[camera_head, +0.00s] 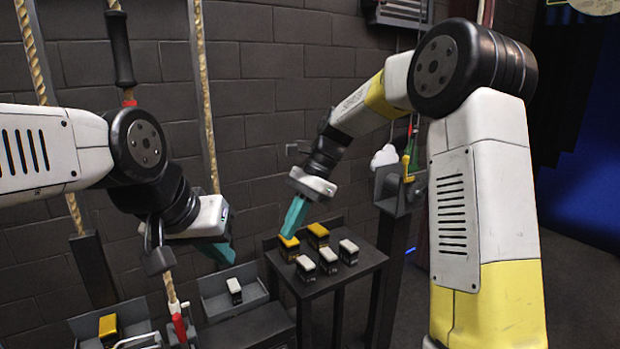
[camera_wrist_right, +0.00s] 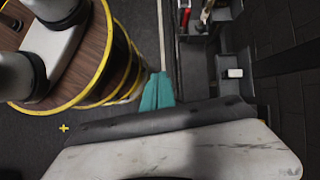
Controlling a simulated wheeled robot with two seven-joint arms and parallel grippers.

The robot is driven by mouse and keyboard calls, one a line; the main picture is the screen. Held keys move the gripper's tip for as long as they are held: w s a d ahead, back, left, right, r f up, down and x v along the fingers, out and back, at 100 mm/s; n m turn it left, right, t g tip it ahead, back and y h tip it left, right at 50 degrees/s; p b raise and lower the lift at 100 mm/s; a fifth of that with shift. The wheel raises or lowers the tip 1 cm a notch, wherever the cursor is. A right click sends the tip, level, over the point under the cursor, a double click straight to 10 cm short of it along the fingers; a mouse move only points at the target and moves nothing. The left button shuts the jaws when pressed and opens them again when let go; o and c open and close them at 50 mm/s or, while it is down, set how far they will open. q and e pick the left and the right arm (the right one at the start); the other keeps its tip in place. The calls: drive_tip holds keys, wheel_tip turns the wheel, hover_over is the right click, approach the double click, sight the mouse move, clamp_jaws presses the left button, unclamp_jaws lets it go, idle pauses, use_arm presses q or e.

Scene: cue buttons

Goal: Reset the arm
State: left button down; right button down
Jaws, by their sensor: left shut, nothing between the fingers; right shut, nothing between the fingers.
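My right gripper (camera_head: 291,229) has teal fingers pressed together and points down. In the head view its tips are right by a yellow-topped button (camera_head: 289,249); I cannot tell whether they touch it. The same gripper shows in the right wrist view (camera_wrist_right: 157,92), with nothing between its fingers. A second yellow-topped button (camera_head: 318,235) and three white-topped ones, at the left (camera_head: 306,267), middle (camera_head: 328,260) and right (camera_head: 348,252), stand on a small dark table (camera_head: 365,268). My left gripper (camera_head: 226,253) is shut and empty, left of the table.
A grey tray (camera_head: 262,287) left of the table holds a white-topped block (camera_head: 234,288). Another tray (camera_head: 140,311) at lower left holds a yellow-topped block (camera_head: 108,328). A brick wall (camera_head: 270,100) with hanging ropes stands behind. A dark post stand (camera_head: 393,195) is right of the table.

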drive_tip(key=s+d+r+n+t+h, duration=0.1)
drive_tip(key=s+d+n+t, duration=0.3)
drive_tip(key=s+d, duration=0.5)
drive_tip(key=s+d+r+n+t+h, duration=0.2)
drive_tip(key=s+d+r+n+t, duration=0.2)
drive_tip(key=s+d, duration=0.5)
drive_tip(key=n+t, duration=0.1)
drive_tip(key=n, duration=0.1)
drive_tip(key=shift+d+r+n+t, duration=0.3)
drive_tip(key=shift+d+r, duration=0.05)
